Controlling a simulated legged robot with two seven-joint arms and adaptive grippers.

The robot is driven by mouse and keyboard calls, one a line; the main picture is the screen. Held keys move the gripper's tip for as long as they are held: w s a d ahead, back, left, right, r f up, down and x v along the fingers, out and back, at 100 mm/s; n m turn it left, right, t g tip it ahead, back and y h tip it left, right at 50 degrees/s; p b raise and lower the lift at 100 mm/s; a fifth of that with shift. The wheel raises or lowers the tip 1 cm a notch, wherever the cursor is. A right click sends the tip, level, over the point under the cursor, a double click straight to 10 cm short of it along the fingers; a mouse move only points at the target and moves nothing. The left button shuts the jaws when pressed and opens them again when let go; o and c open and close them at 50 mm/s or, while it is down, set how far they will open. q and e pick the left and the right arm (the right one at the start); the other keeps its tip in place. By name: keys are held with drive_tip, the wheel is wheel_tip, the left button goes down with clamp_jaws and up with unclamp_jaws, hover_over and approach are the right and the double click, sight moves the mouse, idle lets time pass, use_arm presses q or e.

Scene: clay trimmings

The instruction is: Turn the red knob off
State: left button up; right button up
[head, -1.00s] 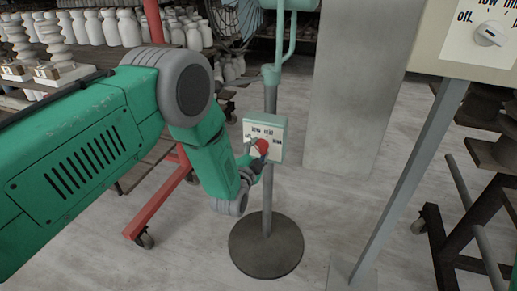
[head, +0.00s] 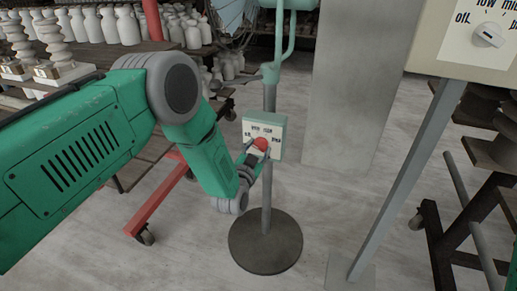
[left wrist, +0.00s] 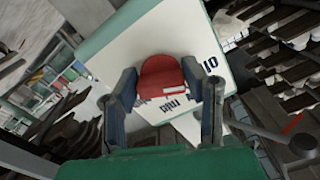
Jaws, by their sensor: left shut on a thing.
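The red knob (head: 261,144) sits on the face of a small pale green control box (head: 279,138) fixed to a stand's pole. In the left wrist view the red knob (left wrist: 160,78) lies between the two fingers, with a pale mark near its lower edge. My left gripper (head: 257,148) is at the box's face and shut on the knob; it fills the lower part of the left wrist view (left wrist: 164,98). Labels on the white face (left wrist: 120,65) show "mid" below the knob and part of another word at right. My right gripper is not in view.
The stand has a round dark base (head: 265,245). A larger panel with a white knob (head: 487,37) stands at the right on a grey leg. A red wheeled rack (head: 160,205) stands behind my left arm. Shelves of white bottles (head: 120,28) are behind. A grey pillar (head: 345,85) stands centre right.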

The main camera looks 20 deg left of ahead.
use_arm(q)
drive_tip(key=shift+s+d+f, duration=0.1)
drive_tip(key=shift+s+f, duration=0.1)
drive_tip(key=shift+f, duration=0.15)
drive_tip(key=o, duration=1.2)
drive_tip(key=shift+c, duration=0.2)
drive_tip(key=shift+r, duration=0.15)
drive_tip(key=shift+w, duration=0.1)
drive_tip(key=shift+r, duration=0.1)
drive_tip(key=s, duration=1.2)
drive_tip(key=shift+a, duration=0.2)
